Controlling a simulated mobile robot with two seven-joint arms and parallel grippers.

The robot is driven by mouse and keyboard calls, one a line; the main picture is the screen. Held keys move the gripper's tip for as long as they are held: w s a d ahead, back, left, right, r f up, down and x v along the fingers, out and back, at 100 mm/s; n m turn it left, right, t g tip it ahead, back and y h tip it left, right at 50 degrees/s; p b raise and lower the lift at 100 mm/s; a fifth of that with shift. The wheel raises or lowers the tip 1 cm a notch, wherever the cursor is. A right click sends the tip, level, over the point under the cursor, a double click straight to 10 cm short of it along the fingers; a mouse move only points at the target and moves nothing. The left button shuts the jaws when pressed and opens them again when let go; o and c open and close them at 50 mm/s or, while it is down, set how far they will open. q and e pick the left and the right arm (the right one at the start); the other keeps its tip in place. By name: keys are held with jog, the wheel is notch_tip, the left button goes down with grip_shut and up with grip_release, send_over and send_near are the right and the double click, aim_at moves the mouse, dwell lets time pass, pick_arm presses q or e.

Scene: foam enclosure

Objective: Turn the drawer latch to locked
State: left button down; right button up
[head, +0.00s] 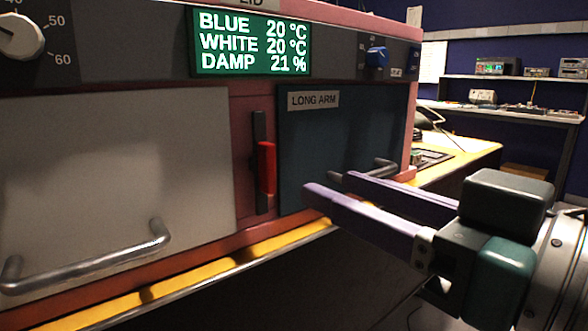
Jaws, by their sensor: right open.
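The drawer latch is a red handle (266,168) on a dark vertical slot plate (257,135), between a pale drawer front and a dark one. The red handle stands upright on the right side of the slot. My right gripper (320,184) comes in from the right with two long purple fingers held apart. It is open and empty. Its fingertips are to the right of the red handle and a little lower in the picture, in front of the dark panel. I cannot tell how far they are from the panel. My left gripper does not show.
The pale drawer front (110,170) has a metal bar handle (90,258). The dark panel labelled LONG ARM (340,135) has a metal handle (382,169) behind my fingers. A yellow edge strip (190,272) runs below. A green display (252,43), a blue knob (376,56) and a white dial (20,37) sit above.

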aim_at(272, 165)
jog(key=b+x, duration=0.1)
jog(key=x, duration=0.8)
jog(key=shift+s+a, duration=0.15)
jog(key=shift+a, duration=0.05)
jog(key=shift+c, duration=0.3)
grip_shut()
